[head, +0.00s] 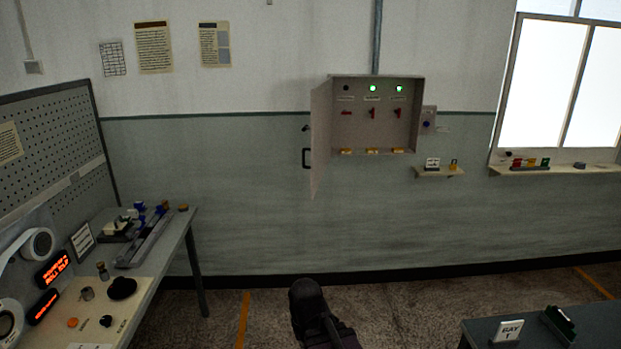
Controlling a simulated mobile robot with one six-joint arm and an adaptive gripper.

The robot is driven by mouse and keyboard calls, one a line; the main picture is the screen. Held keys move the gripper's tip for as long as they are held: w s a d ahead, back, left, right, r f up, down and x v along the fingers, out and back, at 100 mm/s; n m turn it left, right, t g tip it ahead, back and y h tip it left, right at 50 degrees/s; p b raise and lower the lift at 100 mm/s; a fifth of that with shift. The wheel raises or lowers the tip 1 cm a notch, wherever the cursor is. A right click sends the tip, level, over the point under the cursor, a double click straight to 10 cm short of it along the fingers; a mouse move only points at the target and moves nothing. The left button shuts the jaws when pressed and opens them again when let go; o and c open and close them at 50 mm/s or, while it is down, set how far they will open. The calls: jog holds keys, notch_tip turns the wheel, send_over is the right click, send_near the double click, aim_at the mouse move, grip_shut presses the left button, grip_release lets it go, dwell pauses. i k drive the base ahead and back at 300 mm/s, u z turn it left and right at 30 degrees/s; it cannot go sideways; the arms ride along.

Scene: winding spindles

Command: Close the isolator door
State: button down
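The isolator box (424,112) is a grey cabinet on the far wall. Its door (320,135) is hinged at the left side and stands wide open, swung out towards the room. The door's dark handle (306,158) is at its free left edge. Inside the box are red switch levers (372,113), indicator lamps, two of them lit green (373,88), and yellow labels below. A dark part of my arm rises at the bottom centre, well below and apart from the door. My gripper's fingers do not show.
A bench (190,222) with a pegboard and small items stands at the left. A dark table (480,330) with a "BAY 1" sign is at the lower right. The floor below the box looks clear.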

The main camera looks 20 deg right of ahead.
aim_at(321, 96)
jog(key=i, duration=1.25)
jog(key=u, duration=0.05)
